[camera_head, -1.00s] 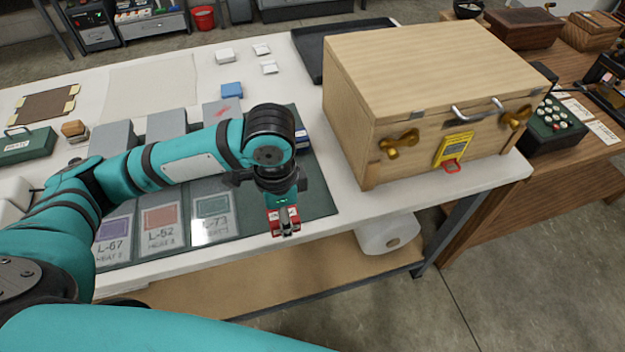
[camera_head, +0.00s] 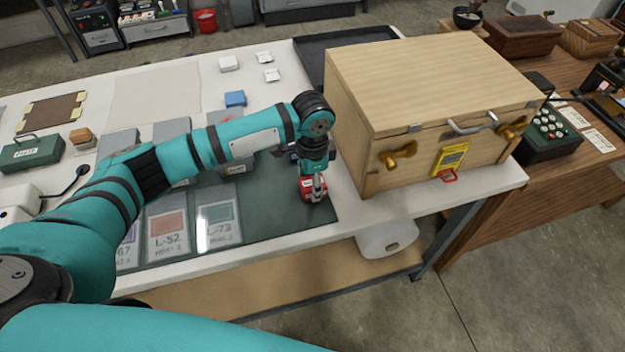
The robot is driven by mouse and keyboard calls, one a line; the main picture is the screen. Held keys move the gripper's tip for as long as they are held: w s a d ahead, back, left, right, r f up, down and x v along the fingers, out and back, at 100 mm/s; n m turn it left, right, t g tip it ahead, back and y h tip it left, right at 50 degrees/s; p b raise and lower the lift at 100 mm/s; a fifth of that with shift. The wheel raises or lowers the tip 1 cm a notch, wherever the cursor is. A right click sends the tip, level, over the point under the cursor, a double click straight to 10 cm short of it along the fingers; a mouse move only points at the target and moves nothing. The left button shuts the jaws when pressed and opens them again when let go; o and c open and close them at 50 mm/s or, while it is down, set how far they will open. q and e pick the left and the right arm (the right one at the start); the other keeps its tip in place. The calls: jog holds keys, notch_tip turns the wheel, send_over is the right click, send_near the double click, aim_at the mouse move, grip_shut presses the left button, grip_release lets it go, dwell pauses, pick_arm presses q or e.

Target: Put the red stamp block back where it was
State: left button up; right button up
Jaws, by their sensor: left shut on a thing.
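My left gripper (camera_head: 314,180) points down over the right part of the dark green mat (camera_head: 270,225), close to the wooden case. It is shut on the red stamp block (camera_head: 313,190), which shows below the fingers. I cannot tell whether the block touches the mat. Labelled cards with colour patches, such as L-52 (camera_head: 167,235) and L-73 (camera_head: 219,225), lie on the mat to the left. My right gripper is not in view.
A large wooden case (camera_head: 425,80) with brass latches stands just right of my left gripper. A blue block (camera_head: 235,98) and white pieces (camera_head: 229,63) lie farther back. A green box (camera_head: 30,153) is at far left. The table's front edge is near the mat.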

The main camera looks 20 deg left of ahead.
pick_arm(q)
jog(key=shift+f, duration=0.2)
jog(key=o, duration=0.8)
jog(key=shift+o, duration=0.5)
jog(key=shift+r, duration=0.1)
notch_tip(320, 180, up, 12)
jog(key=b, duration=0.2)
jog(key=shift+r, duration=0.1)
